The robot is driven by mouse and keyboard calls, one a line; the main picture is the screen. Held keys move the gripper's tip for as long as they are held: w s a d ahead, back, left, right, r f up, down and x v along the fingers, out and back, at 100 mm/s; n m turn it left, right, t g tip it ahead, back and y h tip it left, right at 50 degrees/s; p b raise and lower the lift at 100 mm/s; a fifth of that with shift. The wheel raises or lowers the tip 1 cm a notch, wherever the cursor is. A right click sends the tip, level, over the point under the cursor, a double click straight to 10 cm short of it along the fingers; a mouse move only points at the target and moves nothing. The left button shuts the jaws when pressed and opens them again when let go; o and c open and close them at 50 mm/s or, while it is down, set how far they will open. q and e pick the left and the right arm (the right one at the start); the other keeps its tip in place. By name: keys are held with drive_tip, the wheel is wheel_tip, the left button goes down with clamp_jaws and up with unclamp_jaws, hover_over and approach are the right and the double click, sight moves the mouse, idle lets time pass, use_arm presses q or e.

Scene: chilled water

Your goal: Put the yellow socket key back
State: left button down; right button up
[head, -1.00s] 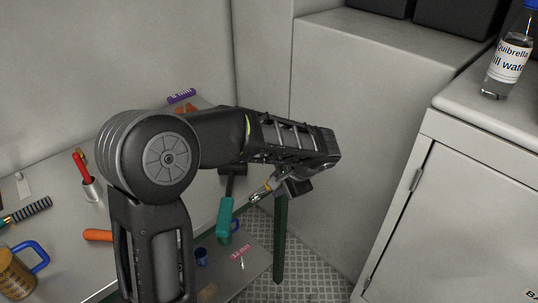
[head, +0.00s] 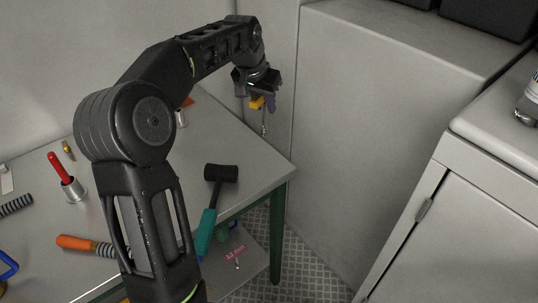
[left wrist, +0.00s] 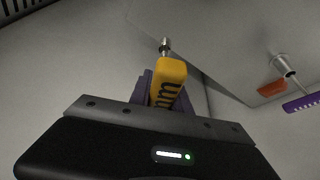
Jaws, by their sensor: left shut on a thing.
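The yellow socket key (head: 257,103) is held in my left gripper (head: 258,95), above the far right part of the table. Its thin metal shaft points down and ends in the air, apart from the table. In the left wrist view, its yellow handle with dark lettering (left wrist: 168,82) sits between the purplish finger pads, and a metal socket tip shows beyond it. A purple-handled key (left wrist: 302,102) and an orange piece (left wrist: 271,88) show near a metal cup (left wrist: 284,64) at the right of that view. My right gripper is not in view.
The table (head: 255,165) holds a mallet (head: 221,173) at its right edge, a red-handled tool (head: 58,168) in a metal cup, and an orange-handled tool (head: 76,242). A pink key (head: 236,253) lies lower down. A cabinet (head: 470,220) stands right; a wall is behind.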

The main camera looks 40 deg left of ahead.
sight(263, 128)
use_arm(q)
drive_tip(key=shift+f, duration=3.15)
drive_tip(key=shift+f+p, duration=0.5)
drive_tip(key=shift+f, duration=1.35)
drive_tip(key=shift+f, duration=0.1)
drive_tip(key=c, duration=1.2)
unclamp_jaws()
